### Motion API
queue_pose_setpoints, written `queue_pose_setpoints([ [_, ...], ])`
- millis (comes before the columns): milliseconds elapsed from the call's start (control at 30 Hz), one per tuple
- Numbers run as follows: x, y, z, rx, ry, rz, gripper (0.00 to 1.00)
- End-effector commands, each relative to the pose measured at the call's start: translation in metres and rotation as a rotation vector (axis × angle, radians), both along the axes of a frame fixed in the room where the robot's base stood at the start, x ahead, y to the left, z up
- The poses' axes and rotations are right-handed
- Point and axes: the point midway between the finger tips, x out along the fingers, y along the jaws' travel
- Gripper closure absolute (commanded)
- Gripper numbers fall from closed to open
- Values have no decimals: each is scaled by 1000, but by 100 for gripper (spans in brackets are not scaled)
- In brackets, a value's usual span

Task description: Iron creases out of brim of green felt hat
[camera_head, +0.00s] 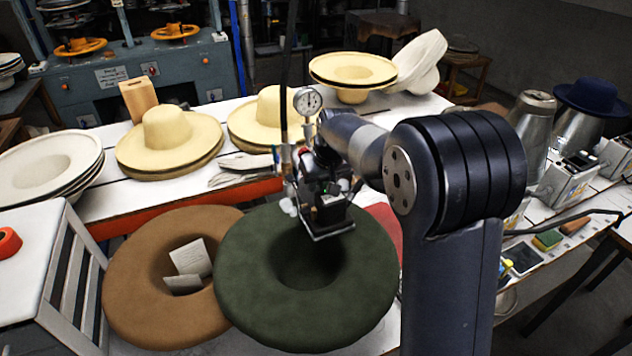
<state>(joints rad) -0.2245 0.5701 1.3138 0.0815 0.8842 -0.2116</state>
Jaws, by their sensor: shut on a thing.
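The green felt hat (255,285) lies on the white table at front centre, its wide brim up around a dark hollow in the middle. My gripper (318,172) is over the far part of the brim and is shut on a dark iron (328,218) with a pale metal lower edge. The iron is at the far inner part of the brim, by the hollow. I cannot tell whether it touches the felt. The jaws are small and partly hidden among hoses and fittings. No clear creases show on the visible brim.
A brown hat (130,285) holding papers (190,257) lies against the green hat's left side. Cream hats (168,137) stand behind. A white slatted rack (50,255) is at left. Metal hat blocks, a blue hat (592,96) and a sponge (547,240) are at right.

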Motion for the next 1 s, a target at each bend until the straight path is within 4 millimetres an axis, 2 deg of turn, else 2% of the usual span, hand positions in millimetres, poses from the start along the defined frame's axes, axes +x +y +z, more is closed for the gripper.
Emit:
queue_pose_setpoints([
  [233,1,-9,5,1,-10,0,100],
  [1000,-5,-27,5,3,-12,-2,100],
])
